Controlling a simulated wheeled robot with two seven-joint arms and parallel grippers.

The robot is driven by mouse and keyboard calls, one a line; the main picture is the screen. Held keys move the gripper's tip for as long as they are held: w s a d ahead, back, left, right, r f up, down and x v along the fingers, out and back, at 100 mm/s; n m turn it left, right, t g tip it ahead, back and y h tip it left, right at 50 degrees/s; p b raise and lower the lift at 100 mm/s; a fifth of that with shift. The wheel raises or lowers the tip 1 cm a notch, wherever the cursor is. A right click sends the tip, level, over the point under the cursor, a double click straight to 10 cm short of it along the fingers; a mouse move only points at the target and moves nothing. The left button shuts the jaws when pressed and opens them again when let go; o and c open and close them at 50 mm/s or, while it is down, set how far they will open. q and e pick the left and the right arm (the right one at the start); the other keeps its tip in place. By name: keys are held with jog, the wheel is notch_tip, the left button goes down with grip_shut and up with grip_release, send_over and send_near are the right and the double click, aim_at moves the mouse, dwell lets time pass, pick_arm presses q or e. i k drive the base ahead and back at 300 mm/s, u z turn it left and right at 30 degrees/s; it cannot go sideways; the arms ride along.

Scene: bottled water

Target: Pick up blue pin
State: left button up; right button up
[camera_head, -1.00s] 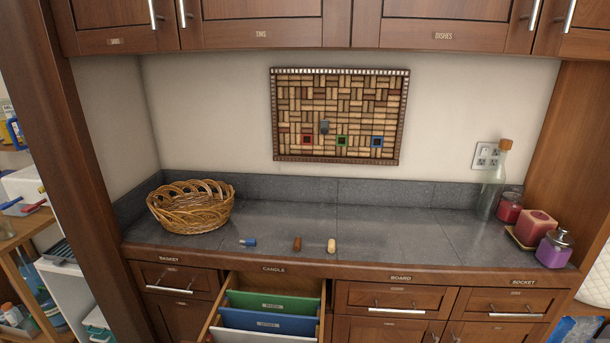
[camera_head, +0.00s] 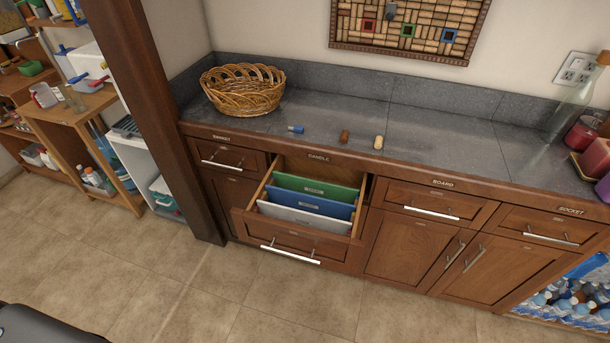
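A small blue pin (camera_head: 296,129) lies on the dark grey countertop (camera_head: 340,110), near its front edge and to the right of the wicker basket. A brown pin (camera_head: 344,136) and a pale tan pin (camera_head: 379,142) stand or lie to its right in a rough row; which is too small to tell. Neither of my grippers shows in the head view.
A wicker basket (camera_head: 243,90) sits at the counter's left end. Below the pins an open drawer (camera_head: 303,250) juts out, holding green, blue and white folders. A cork board (camera_head: 411,27) hangs on the wall. A glass bottle (camera_head: 571,105) and candles (camera_head: 597,158) stand right. The floor is clear.

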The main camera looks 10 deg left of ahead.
aim_at(299, 128)
jog(key=u, duration=0.05)
jog(key=k, duration=1.1)
jog(key=z, duration=0.75)
jog(key=i, duration=1.5)
jog(key=u, duration=0.55)
